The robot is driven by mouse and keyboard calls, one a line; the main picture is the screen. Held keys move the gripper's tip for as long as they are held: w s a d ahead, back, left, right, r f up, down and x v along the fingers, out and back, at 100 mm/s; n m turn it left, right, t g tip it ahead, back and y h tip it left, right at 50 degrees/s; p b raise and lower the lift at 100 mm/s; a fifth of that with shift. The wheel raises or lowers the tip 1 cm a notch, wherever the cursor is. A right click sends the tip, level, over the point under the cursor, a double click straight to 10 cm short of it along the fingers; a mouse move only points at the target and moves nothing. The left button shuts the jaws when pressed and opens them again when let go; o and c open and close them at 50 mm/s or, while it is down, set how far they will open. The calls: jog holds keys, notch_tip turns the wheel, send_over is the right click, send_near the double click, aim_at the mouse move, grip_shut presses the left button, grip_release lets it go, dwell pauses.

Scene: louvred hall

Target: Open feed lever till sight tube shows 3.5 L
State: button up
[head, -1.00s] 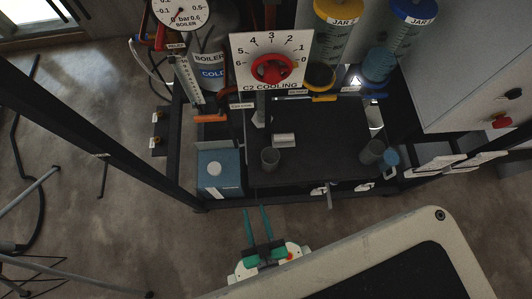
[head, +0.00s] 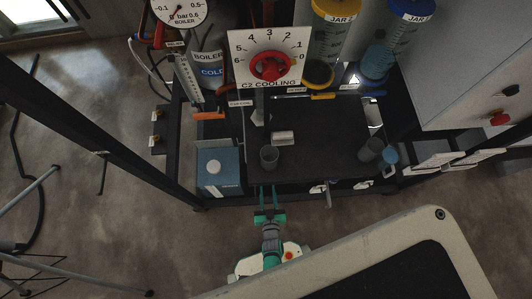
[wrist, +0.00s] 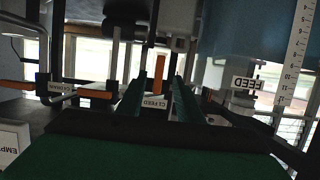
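A white graduated scale, likely the sight tube's (head: 188,80), stands left of the boiler in the head view; its level is too small to read. An orange lever handle (head: 209,115) sits just below it. In the wrist view a FEED label (wrist: 243,83) is at the right, beside a numbered scale (wrist: 295,50). An upright orange handle (wrist: 158,72) shows beyond my fingers, above a small label plate (wrist: 153,101). I cannot tell which handle is the feed lever. My gripper (head: 268,189) is open and empty, at the bench's front edge, apart from every lever.
A dark bench (head: 320,150) carries a grey cup (head: 269,157). A blue box (head: 219,172) stands left of my gripper. The C2 COOLING dial (head: 270,66) and two jars, yellow (head: 334,35) and blue (head: 387,50), are behind. A dark frame post (head: 120,125) crosses at left.

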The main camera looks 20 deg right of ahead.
jog(key=shift+x, duration=4.6)
grip_shut()
